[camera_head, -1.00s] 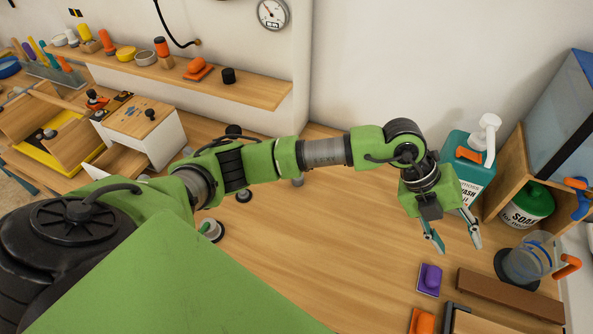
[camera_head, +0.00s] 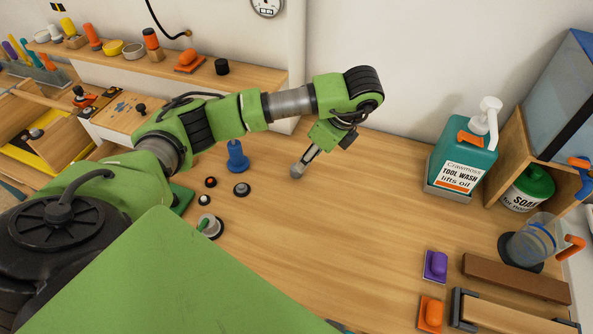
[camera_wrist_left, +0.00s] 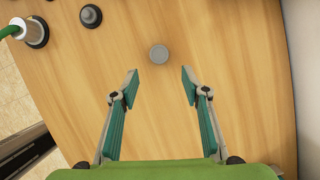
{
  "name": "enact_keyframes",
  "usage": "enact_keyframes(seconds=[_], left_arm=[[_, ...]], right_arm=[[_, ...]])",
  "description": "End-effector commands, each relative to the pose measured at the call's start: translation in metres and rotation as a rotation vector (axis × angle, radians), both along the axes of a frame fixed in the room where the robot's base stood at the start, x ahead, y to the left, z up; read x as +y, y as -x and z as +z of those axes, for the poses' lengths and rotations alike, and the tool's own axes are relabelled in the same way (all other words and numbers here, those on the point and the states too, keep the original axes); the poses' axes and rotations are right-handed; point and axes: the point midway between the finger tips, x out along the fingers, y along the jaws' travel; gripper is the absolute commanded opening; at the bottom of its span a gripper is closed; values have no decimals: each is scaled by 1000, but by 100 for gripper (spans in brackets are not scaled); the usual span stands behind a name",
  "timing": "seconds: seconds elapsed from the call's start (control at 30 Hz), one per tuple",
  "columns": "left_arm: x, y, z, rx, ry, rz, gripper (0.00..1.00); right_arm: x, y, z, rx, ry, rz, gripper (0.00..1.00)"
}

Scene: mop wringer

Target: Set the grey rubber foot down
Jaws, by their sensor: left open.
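The grey rubber foot (camera_wrist_left: 158,54) is a small round grey disc on the wooden bench top in the left wrist view, just beyond the open fingertips and between their lines. In the head view, the foot (camera_head: 297,171) shows as a small grey piece at the end of the fingers. My left gripper (camera_head: 306,160) points down at the bench, partly hidden by its own wrist. In the left wrist view, my left gripper (camera_wrist_left: 158,75) has its two fingers wide apart with nothing between them. My right gripper is not seen.
A tool wash bottle (camera_head: 465,160), purple block (camera_head: 435,265) and orange block (camera_head: 430,313) are at right. The middle bench is clear.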

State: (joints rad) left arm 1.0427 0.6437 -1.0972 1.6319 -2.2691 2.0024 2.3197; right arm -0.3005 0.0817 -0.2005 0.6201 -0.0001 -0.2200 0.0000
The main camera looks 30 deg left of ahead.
Motion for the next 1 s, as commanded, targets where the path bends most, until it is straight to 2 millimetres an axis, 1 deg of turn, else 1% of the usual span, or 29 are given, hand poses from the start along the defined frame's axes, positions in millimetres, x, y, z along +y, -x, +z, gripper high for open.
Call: enact_keyframes(seconds=[0.03,0.1,0.23,0.37,0.47,0.5,0.6,0.7,0.9,0.97,1.0], left_arm=[[4,1,-6,4,-1,2,42],[7,0,-13,1,-1,2,42],[10,0,-20,1,0,-1,42],[18,1,-28,3,-2,0,42],[27,1,-41,4,-2,1,42],[29,1,-49,3,-1,0,42],[32,0,-60,3,0,-1,42],[34,0,-66,1,1,-3,42],[34,0,-66,-1,1,-4,42],[34,0,-66,-1,1,-4,27],[34,0,-66,0,1,-3,16]], right_arm=[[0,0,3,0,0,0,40],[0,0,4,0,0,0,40],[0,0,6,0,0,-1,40],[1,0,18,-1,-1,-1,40],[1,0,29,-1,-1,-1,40],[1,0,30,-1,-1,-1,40],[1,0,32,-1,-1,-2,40],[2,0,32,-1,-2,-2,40],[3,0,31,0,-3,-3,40],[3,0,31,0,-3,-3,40],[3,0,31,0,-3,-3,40]])
